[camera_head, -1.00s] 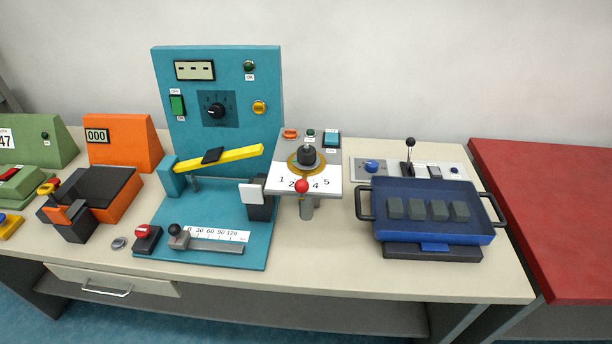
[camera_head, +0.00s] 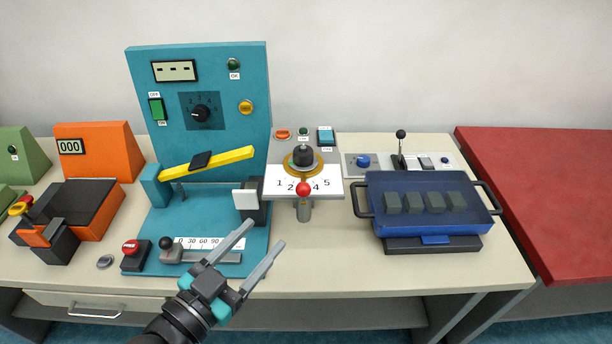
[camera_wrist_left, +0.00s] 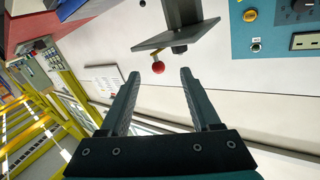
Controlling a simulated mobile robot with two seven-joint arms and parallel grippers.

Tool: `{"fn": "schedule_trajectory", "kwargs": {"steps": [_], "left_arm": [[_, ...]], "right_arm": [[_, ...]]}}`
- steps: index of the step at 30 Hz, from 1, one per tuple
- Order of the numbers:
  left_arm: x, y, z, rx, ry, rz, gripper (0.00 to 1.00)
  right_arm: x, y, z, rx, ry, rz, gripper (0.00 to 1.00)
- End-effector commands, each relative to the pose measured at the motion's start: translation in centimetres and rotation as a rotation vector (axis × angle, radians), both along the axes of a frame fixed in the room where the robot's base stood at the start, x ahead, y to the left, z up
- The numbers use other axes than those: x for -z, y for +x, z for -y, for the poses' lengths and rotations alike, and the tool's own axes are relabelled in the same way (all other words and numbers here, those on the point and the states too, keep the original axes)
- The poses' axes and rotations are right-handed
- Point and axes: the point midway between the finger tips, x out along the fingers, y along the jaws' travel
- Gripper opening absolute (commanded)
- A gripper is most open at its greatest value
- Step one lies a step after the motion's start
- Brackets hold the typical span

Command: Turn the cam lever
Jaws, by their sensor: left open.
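The lever with the red ball (camera_head: 303,189), which I take for the cam lever, points forward over a white plate (camera_head: 275,188) numbered 1 to 5. The ball covers the place between 2 and 4. Behind it are a brass disc and a black knob (camera_head: 302,155) on the same stand. In the left wrist view the red ball (camera_wrist_left: 158,67) shows beyond and between the fingertips, on a short brass arm. My left gripper (camera_head: 265,236) is open and empty, in front of the stand, lower and left of the ball, apart from it. My right gripper is not in view.
The teal panel (camera_head: 150,75) with a yellow bar (camera_head: 230,157) stands left of the stand. A white-faced block (camera_head: 245,200) sits close by the gripper. A blue tray (camera_head: 430,228) with grey blocks is at the right. The table front right of the gripper is clear.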

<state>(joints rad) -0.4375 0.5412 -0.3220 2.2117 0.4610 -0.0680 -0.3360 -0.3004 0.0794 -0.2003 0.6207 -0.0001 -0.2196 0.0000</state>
Motion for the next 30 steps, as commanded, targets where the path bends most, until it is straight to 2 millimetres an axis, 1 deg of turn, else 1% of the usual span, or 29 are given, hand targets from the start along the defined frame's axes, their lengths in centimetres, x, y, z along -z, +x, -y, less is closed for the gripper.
{"fn": "schedule_trajectory", "kwargs": {"steps": [1,3,7,11,20,30], "left_arm": [[-1.0,-0.3,0.4,0.014,-0.010,0.018,0.64],[-1.9,-0.5,0.7,0.024,-0.017,0.033,0.64],[-2.3,-0.2,1.0,0.027,-0.022,0.043,0.64],[-2.3,0.8,1.6,0.024,-0.023,0.042,0.64],[-2.3,4.6,4.2,0.025,-0.024,0.042,0.64],[-2.2,9.3,7.3,0.025,-0.023,0.040,0.64]], "right_arm": [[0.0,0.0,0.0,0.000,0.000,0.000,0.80],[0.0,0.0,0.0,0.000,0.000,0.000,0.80],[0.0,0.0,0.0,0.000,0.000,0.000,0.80],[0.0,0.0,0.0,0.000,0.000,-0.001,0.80],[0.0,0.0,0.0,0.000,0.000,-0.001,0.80],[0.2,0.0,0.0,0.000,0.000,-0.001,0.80]]}}
